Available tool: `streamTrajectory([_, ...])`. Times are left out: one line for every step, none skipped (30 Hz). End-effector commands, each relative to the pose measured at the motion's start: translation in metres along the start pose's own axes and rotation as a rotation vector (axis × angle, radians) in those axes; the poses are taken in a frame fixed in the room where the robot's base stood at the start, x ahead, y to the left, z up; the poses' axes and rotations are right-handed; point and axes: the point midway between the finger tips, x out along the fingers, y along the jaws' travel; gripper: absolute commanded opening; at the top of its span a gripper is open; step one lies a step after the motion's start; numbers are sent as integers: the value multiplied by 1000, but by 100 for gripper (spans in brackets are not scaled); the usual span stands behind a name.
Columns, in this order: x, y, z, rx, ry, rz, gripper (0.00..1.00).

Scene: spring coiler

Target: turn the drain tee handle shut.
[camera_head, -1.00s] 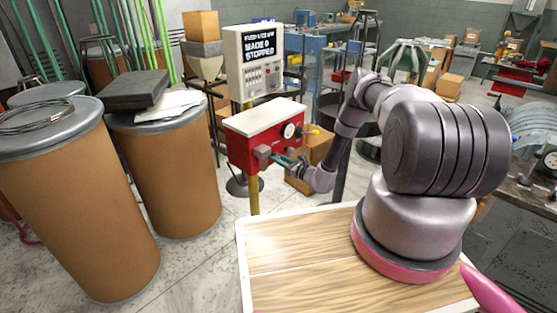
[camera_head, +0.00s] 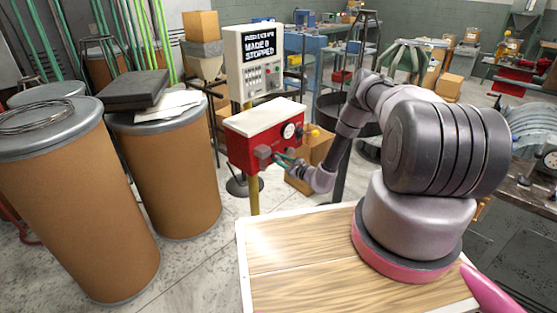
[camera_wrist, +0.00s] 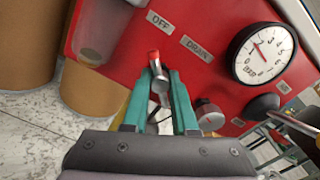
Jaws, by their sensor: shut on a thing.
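The drain tee handle (camera_wrist: 158,75) is a small metal lever with a red tip on the front of the red box (camera_head: 244,151). In the wrist view it sits between the two green fingers of my gripper (camera_wrist: 163,95), below the labels OFF (camera_wrist: 158,21) and DRAIN (camera_wrist: 197,49). My gripper is shut on the handle, with the red tip showing beyond the fingertips. In the head view my gripper (camera_head: 281,160) is at the box's front, and the handle is too small to make out there.
A round gauge (camera_wrist: 262,54) and a grey knob (camera_wrist: 209,113) are on the panel right of the handle. A clear bowl (camera_wrist: 100,40) is left of it. Brown drums (camera_head: 165,165) stand left of the box. A cardboard box (camera_head: 312,155) is behind my forearm.

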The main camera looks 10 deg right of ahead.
Motion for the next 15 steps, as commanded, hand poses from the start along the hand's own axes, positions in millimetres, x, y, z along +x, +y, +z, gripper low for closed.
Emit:
streamTrajectory([-1, 0, -1, -1, 1, 1, 0])
streamTrajectory([-1, 0, -1, -1, 1, 1, 0])
streamTrajectory([-1, 0, -1, 0, 1, 1, 0])
streamTrajectory([-1, 0, -1, 0, 1, 1, 0])
streamTrajectory([-1, 0, -1, 0, 1, 1, 0])
streamTrajectory([-1, 0, -1, 0, 1, 1, 0])
streamTrajectory([-1, 0, -1, 0, 1, 1, 38])
streamTrajectory([-1, 0, -1, 0, 1, 1, 49])
streamTrajectory([-1, 0, -1, 0, 1, 1, 56])
streamTrajectory([-1, 0, -1, 0, 1, 1, 56])
streamTrajectory([-1, 0, 0, 0, 1, 1, 56])
streamTrajectory([0, 0, 0, 1, 1, 1, 56])
streamTrajectory([0, 0, 0, 1, 1, 1, 56])
streamTrajectory([0, 0, 0, 1, 1, 1, 56])
streamTrajectory([0, 0, 0, 1, 1, 1, 56])
